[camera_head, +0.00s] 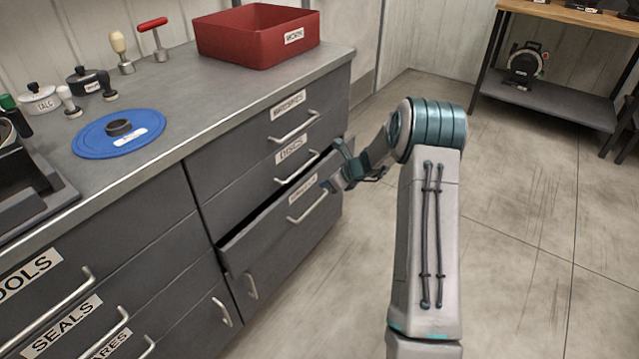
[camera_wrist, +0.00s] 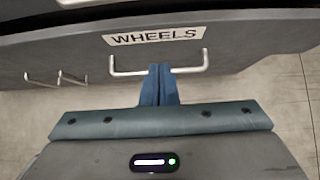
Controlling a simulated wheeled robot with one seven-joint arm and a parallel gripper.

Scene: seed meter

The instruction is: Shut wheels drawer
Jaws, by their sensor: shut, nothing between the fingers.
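The wheels drawer (camera_head: 262,232) is the third drawer down in the right-hand grey cabinet and stands partly pulled out. Its label reads WHEELS in the wrist view (camera_wrist: 153,37), above a metal bar handle (camera_wrist: 190,70). My gripper (camera_head: 328,186) is shut and empty, at the drawer front near the upper right end of the handle. In the wrist view the closed blue fingertips (camera_wrist: 160,70) overlap the handle's middle. I cannot tell whether they touch it or the drawer front.
The DISCS drawer (camera_head: 290,165) and another drawer (camera_head: 285,115) above look closed. The worktop holds a red bin (camera_head: 235,45), a blue disc (camera_head: 95,140) and several small tools. Open floor lies to the right, with a wooden-topped bench (camera_head: 570,14) at the back.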

